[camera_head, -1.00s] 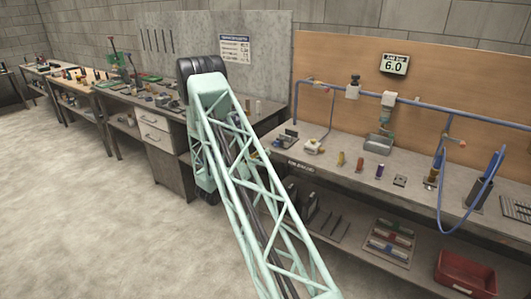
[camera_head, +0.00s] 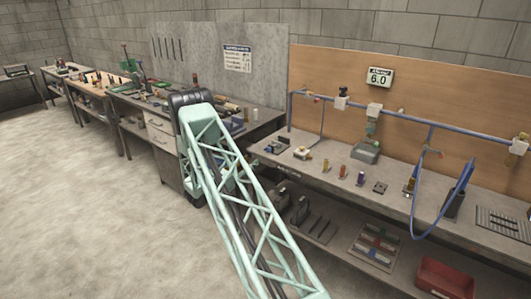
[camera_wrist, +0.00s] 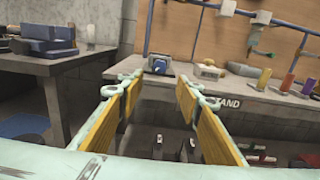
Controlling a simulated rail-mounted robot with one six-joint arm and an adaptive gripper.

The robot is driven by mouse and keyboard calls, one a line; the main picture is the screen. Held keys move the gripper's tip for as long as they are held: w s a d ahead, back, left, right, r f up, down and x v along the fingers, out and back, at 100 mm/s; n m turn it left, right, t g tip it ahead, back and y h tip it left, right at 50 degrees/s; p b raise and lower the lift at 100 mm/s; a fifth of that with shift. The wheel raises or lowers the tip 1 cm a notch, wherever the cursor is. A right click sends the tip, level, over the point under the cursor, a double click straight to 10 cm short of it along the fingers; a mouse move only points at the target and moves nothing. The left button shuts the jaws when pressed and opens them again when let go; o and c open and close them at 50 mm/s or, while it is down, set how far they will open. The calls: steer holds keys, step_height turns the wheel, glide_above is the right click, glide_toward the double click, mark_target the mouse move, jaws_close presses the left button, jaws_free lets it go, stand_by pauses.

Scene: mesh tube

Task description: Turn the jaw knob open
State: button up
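The fixture (camera_head: 274,146) also shows in the head view, at the left end of the bench with the tool board. My gripper (camera_wrist: 160,90) is open and empty, with its two yellow-padded fingers wide apart. The knob appears between and beyond the fingertips, and nothing touches it. In the head view my gripper is hidden behind my green lattice arm.
A white-and-brass part (camera_wrist: 209,71) sits right of the fixture. Several coloured cylinders and a blue hose (camera_head: 436,205) are farther right. A bench with blue blocks (camera_wrist: 47,45) stands left, across a gap. A lower shelf holds a red bin (camera_head: 444,279).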

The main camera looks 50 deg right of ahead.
mark_target(267, 150)
steer(key=shift+d, duration=0.15)
steer(key=shift+s+d+b, duration=0.2)
steer(key=shift+d+b, duration=0.1)
steer(key=shift+d, duration=6.45)
steer(key=c, duration=0.8)
steer(key=shift+c, duration=0.2)
steer(key=shift+n+b, duration=0.5)
steer(key=shift+n, duration=1.8)
